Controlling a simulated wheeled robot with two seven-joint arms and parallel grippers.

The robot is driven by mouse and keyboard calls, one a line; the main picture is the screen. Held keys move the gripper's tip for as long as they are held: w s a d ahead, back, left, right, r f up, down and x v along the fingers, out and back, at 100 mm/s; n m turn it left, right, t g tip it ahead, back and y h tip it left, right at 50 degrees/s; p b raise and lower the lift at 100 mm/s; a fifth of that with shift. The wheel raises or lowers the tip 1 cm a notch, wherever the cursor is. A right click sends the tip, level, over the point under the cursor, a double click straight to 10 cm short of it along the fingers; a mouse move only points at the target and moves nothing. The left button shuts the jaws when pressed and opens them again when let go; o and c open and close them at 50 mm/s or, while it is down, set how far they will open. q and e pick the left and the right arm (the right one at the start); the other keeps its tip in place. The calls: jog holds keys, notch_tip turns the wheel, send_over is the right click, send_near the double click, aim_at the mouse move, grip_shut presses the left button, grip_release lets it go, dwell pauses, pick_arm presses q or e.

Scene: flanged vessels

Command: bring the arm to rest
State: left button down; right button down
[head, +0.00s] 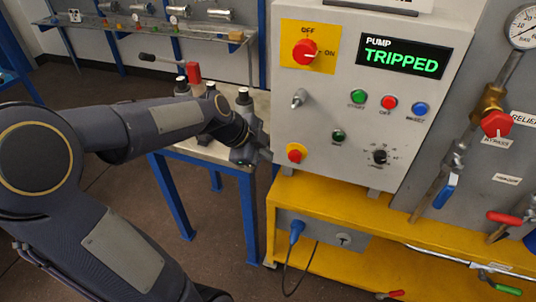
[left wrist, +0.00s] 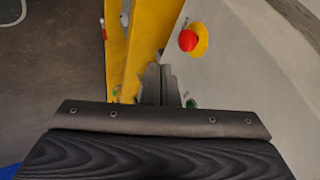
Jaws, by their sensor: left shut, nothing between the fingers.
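My left arm (head: 165,118) reaches in from the left, above the floor and the corner of a blue-legged table. My left gripper (head: 264,154) is at its end, beside the lower left edge of the grey pump panel (head: 320,130). The fingers are small in the head view, and I cannot tell there whether they touch the panel. In the left wrist view the gripper fingers (left wrist: 160,85) are together with nothing between them. A red button on a yellow base (left wrist: 188,40) lies beyond them to the right. My right gripper is in neither view.
The panel display (head: 402,57) reads "PUMP TRIPPED". A red rotary switch (head: 305,50) and several buttons are on the panel. It stands on a yellow bench (head: 335,200). Pipes with a red bypass handle (head: 496,124) are at right. Open floor (head: 120,190) lies left.

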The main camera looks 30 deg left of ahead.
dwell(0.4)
pick_arm(q)
jog(key=s+d+n+p, duration=0.1)
jog(key=s+d+n, duration=0.4)
jog(key=s+n, duration=0.3)
jog(key=s+d+r+n+g+p, duration=0.1)
jog(key=s+d+n, duration=0.4)
jog(key=s, duration=0.6)
jog(key=n, duration=0.2)
jog(key=shift+r+n+h+p, duration=0.25)
jog(key=shift+n+h+p, duration=0.05)
jog(key=shift+n, duration=0.1)
